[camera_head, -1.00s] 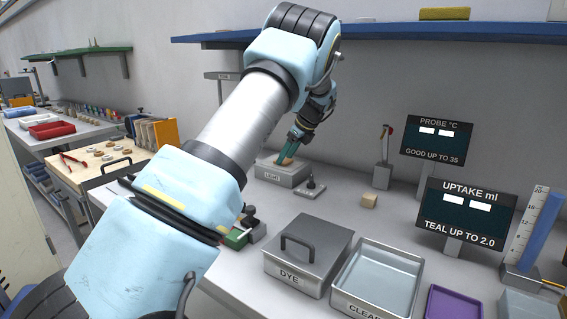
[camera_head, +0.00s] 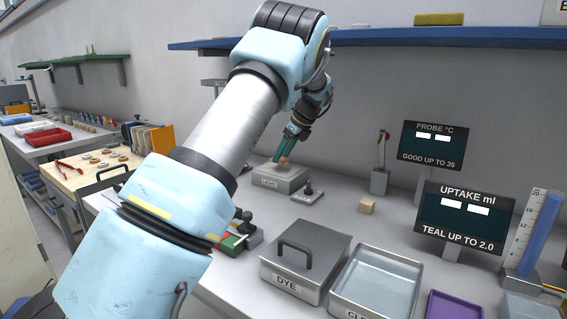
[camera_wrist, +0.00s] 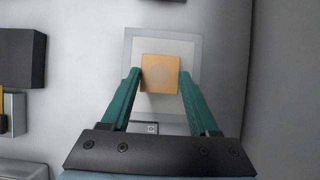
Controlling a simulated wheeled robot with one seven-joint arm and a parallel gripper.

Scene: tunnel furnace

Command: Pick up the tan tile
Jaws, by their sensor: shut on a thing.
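The tan tile (camera_wrist: 160,73) is a small square with a faint round mark, held between the two green fingers of my gripper (camera_wrist: 160,85) in the wrist view. In the head view my gripper (camera_head: 282,157) is shut on the tile (camera_head: 284,160), small and partly covered by the fingers. It is just above the grey box marked LIGHT (camera_head: 278,182). In the wrist view the pale square top of this box (camera_wrist: 142,45) shows around and beneath the tile.
A small tan block (camera_head: 366,206) and a grey base with a knob (camera_head: 308,195) stand nearby. The lidded DYE box (camera_head: 290,286) and an open clear-liquid tray (camera_head: 378,283) are in front. Display screens (camera_head: 432,146) stand right. A blue shelf (camera_head: 370,40) hangs above.

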